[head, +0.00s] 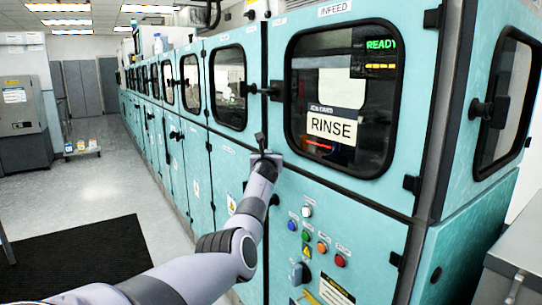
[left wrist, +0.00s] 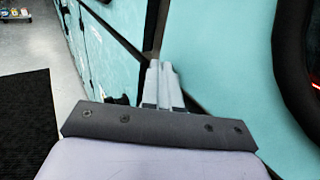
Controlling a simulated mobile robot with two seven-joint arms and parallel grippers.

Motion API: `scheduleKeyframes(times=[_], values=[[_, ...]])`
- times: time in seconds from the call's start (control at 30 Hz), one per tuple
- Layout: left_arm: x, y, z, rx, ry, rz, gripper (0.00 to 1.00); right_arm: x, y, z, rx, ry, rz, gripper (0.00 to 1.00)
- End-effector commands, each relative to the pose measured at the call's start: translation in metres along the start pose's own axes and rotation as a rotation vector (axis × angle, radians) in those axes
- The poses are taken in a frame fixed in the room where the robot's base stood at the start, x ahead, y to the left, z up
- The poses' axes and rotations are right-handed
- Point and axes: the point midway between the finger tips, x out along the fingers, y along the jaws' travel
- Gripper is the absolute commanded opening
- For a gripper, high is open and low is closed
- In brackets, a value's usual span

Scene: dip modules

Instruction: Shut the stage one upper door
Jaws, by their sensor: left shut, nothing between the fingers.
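A row of teal machine modules with windowed upper doors runs away to the left in the head view. The nearest upper door (head: 417,110), under the INFEED label, looks flush with its frame. A black latch handle (head: 262,90) sits at its left edge. The neighbouring upper door (head: 228,88) also looks flush. I cannot read which one is stage one. My left gripper (head: 262,143) is shut and empty, in front of the lower left corner of the INFEED door. In the left wrist view its fingers (left wrist: 164,82) are together near a dark seam; contact is unclear. My right gripper is out of view.
Coloured buttons (head: 306,236) sit on the panel below the INFEED door. A dark mat (head: 85,262) lies on the floor at left. A grey cabinet (head: 22,110) stands far left, with a low cart (head: 82,150) beside it. The aisle floor between is clear.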

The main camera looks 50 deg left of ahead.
Motion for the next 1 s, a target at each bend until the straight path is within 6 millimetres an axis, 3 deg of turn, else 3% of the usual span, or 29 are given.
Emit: scheduleKeyframes(times=[1.0], values=[[-0.0002, -0.0008, 0.0067, -0.003, -0.011, 0.01, 0.0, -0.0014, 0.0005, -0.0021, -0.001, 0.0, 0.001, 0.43]])
